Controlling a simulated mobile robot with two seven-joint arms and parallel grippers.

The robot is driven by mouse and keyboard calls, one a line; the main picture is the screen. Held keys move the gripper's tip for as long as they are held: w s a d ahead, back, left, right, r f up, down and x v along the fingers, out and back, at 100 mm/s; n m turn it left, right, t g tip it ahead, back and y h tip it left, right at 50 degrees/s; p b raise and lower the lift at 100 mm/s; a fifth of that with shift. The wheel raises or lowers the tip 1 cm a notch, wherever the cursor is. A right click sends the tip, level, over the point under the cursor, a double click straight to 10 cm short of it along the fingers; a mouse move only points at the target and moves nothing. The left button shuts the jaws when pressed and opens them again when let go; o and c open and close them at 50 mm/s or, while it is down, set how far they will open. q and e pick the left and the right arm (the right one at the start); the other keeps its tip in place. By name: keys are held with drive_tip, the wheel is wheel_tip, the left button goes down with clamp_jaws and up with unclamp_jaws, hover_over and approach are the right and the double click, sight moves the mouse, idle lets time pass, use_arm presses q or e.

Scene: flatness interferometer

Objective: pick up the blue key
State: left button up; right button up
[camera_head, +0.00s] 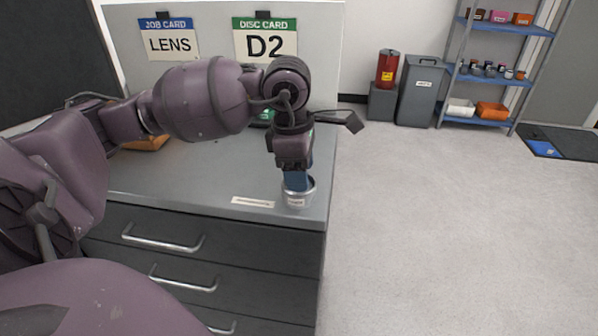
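A blue upright piece, which looks like the blue key (297,181), stands with its lower end in a small silver cup (298,199) with a white label, near the front right corner of the grey cabinet top. My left gripper (294,165) points down right at the blue piece, over the cup. It covers the upper part of the piece. The fingertips are not clear, so I cannot tell whether they are closed on it. My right gripper is not in view.
The drawer cabinet's top (200,180) bears a pale label strip (253,202). An orange item (147,144) is partly behind my arm. LENS (169,42) and D2 (264,43) cards hang on the back panel. Open floor, bins and a blue shelf lie to the right.

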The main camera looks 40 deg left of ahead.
use_arm(q)
drive_tip(key=c, duration=0.5)
drive_tip(key=shift+c, duration=0.2)
